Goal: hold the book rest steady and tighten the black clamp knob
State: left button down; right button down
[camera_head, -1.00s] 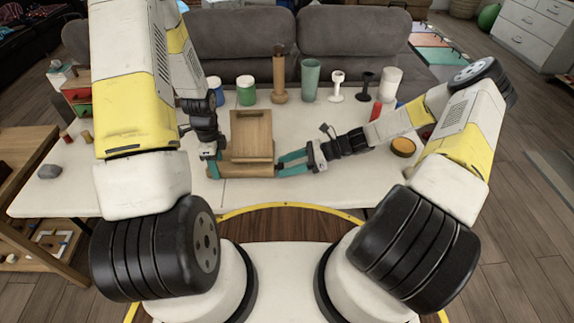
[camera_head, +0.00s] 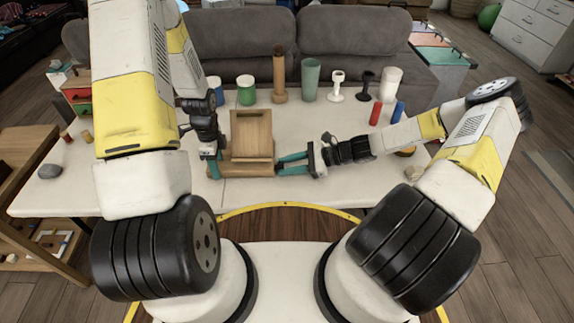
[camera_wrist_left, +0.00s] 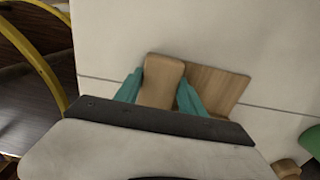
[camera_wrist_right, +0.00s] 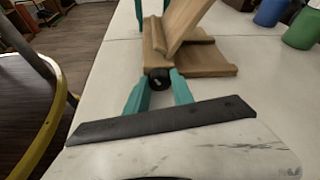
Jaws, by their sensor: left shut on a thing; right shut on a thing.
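The wooden book rest (camera_head: 250,134) stands on the white table in front of me, its back board tilted. My left gripper (camera_head: 213,167) is shut on the left end of the book rest; in the left wrist view its teal fingers (camera_wrist_left: 160,95) lie on both sides of a wooden part (camera_wrist_left: 163,75). The black clamp knob (camera_wrist_right: 158,79) is on the book rest's right end in the right wrist view. My right gripper (camera_wrist_right: 158,92) has its teal fingers on either side of the knob, shut on it. The knob is hidden in the head view.
Behind the book rest stand a green jar (camera_head: 246,90), a wooden cylinder (camera_head: 279,78), a teal cup (camera_head: 311,78) and a white goblet (camera_head: 337,86). Red (camera_head: 375,113) and blue (camera_head: 398,111) cylinders stand to the right. The table front is mostly clear.

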dwell(0.3)
jog(key=c, duration=1.1)
grip_release()
jog(key=v, duration=1.2)
